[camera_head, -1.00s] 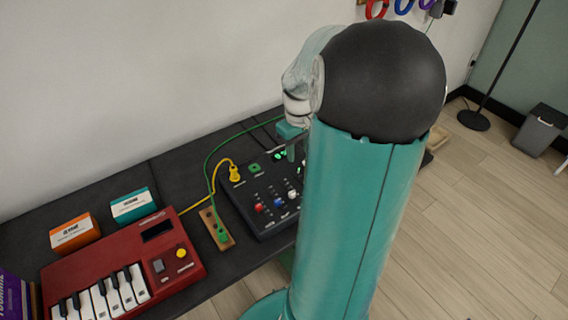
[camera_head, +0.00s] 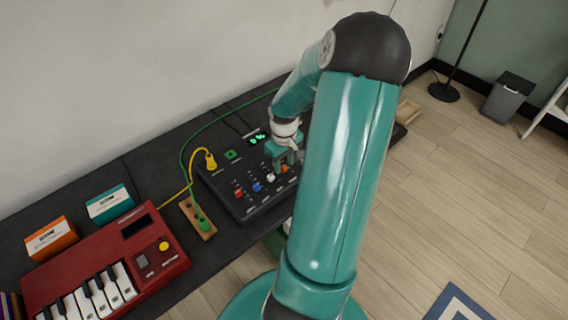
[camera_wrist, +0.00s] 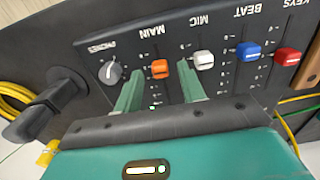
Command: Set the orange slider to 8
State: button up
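The orange slider (camera_wrist: 160,68) is the cap in the MAIN lane of the black mixer (camera_wrist: 225,40); the lettering is upside down in the wrist view. In the head view the orange cap (camera_head: 285,168) is partly hidden by my gripper (camera_head: 280,163). In the wrist view my gripper (camera_wrist: 160,80) is open, with one green finger on each side of the orange slider's lane. The cap shows between the fingertips, with no clear contact. The scale digits are too small to read.
White (camera_wrist: 203,59), blue (camera_wrist: 247,51) and red (camera_wrist: 287,56) sliders sit right of the orange one in the wrist view; the white one is close to a finger. A grey PHONES knob (camera_wrist: 110,72) is on the left. A red keyboard (camera_head: 110,270) stands left of the mixer.

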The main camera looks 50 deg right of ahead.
jog(key=shift+f, duration=0.55)
jog(key=shift+c, duration=0.4)
grip_shut()
jog(key=shift+w, duration=0.1)
jog(key=shift+w+d, duration=0.2)
jog(key=shift+w, duration=0.65)
jog(key=shift+w+d, duration=0.2)
jog(key=shift+w, duration=0.7)
jog(key=shift+w+d, duration=0.2)
jog(key=shift+w, duration=0.65)
jog(key=shift+o, duration=0.4)
grip_release()
